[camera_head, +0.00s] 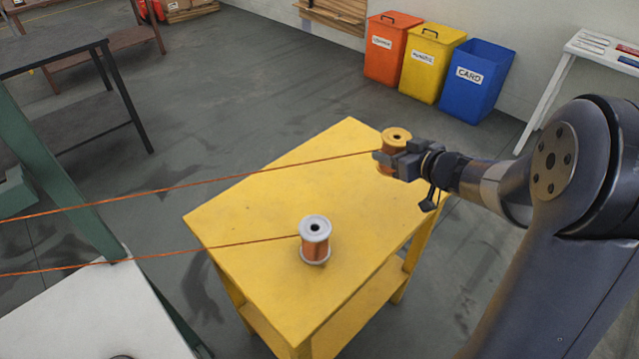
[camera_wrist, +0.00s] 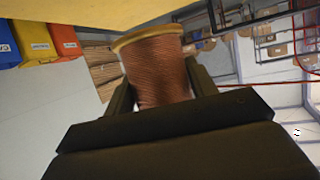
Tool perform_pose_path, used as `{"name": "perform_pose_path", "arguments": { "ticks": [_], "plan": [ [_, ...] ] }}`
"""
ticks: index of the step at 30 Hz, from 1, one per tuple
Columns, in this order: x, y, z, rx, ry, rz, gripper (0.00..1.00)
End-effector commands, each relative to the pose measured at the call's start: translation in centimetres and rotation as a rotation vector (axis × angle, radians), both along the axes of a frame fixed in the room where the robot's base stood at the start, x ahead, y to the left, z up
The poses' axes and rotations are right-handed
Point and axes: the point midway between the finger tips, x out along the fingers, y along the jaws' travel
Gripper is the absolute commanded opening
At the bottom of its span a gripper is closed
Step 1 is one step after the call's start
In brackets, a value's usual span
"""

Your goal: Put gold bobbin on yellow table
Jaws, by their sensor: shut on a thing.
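The gold bobbin (camera_head: 397,135) has gold flanges and copper-coloured wire wound on it. My gripper (camera_head: 388,161) is shut on it from the right side. The bobbin stands upright over the back right edge area of the yellow table (camera_head: 270,200). I cannot tell whether its base touches the tabletop; the gripper hides part of it. In the wrist view the gold bobbin (camera_wrist: 157,72) sits between both fingers, with one gold flange close to a yellow surface (camera_wrist: 75,10). An orange wire runs from the bobbin to the left in the head view.
A silver-flanged bobbin (camera_head: 314,240) with copper wire stands on the table's front part, its wire also running left. Orange (camera_head: 388,58), yellow (camera_head: 428,70) and blue (camera_head: 473,85) bins stand behind. A white bench (camera_head: 590,50) is at right. The table's left part is clear.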

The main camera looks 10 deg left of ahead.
Motion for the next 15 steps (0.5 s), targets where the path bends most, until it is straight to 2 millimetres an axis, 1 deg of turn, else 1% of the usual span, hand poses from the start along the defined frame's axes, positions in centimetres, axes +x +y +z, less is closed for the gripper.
{"name": "perform_pose_path", "arguments": {
  "ticks": [2, 5, 10, 12, 15],
  "plan": [
    [0.0, 0.0, -0.1, 0.002, -0.002, -0.001, 0.07],
    [0.0, 0.0, -1.6, 0.001, 0.0, 0.0, 0.07],
    [0.0, 0.0, -4.8, 0.001, 0.001, -0.001, 0.07],
    [0.0, 0.0, -5.5, 0.001, 0.0, -0.001, 0.07],
    [0.0, 0.0, -6.2, 0.001, -0.001, 0.0, 0.07]
  ]
}}
